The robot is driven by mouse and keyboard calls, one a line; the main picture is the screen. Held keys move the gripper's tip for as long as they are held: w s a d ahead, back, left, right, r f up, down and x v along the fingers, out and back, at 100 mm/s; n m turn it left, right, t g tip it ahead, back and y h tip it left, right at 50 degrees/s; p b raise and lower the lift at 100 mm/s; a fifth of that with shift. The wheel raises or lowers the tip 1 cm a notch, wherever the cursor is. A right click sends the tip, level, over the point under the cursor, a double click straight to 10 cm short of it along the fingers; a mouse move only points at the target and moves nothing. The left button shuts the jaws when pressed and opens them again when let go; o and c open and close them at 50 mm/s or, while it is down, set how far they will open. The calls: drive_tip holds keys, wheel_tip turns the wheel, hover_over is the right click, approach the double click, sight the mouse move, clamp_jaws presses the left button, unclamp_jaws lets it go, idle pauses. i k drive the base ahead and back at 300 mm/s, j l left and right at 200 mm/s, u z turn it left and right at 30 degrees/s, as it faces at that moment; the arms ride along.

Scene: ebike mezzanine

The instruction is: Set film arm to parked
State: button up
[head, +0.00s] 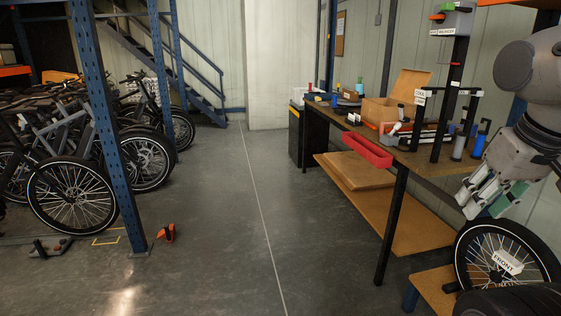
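I cannot single out the film arm for sure. A black post (447,100) stands at the right end of the workbench. It carries a dark crossbar (463,92) with small white labels, too small to read surely. A grey box (457,20) with an orange lever, a green part and white labels sits at the post's top. My gripper (482,199) hangs at the right, in front of the bench end and above a wheel. It touches nothing that I can make out. Its pale, green-marked fingers are seen at an angle, so its opening is unclear.
The workbench (440,165) holds an open cardboard box (382,110), bottles and tools; a red tray (367,150) hangs on its front edge. A wheel (503,255) labelled FRONT stands lower right. Bikes (75,195) and a blue rack post (108,130) stand left. The middle floor is clear.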

sight(359, 86)
drive_tip(key=i+u, duration=0.45)
drive_tip(key=i, duration=2)
drive_tip(key=i+j+z, duration=0.15)
drive_tip(key=i, duration=1.15)
drive_tip(key=i+j+z, duration=0.15)
drive_tip(key=i+z, duration=0.35)
drive_tip(key=i+j+z, duration=1.2)
drive_tip(key=j+z, duration=0.25)
drive_tip(key=j, duration=0.15)
drive_tip(key=i+l+u, duration=0.2)
drive_tip(key=i+l, duration=0.25)
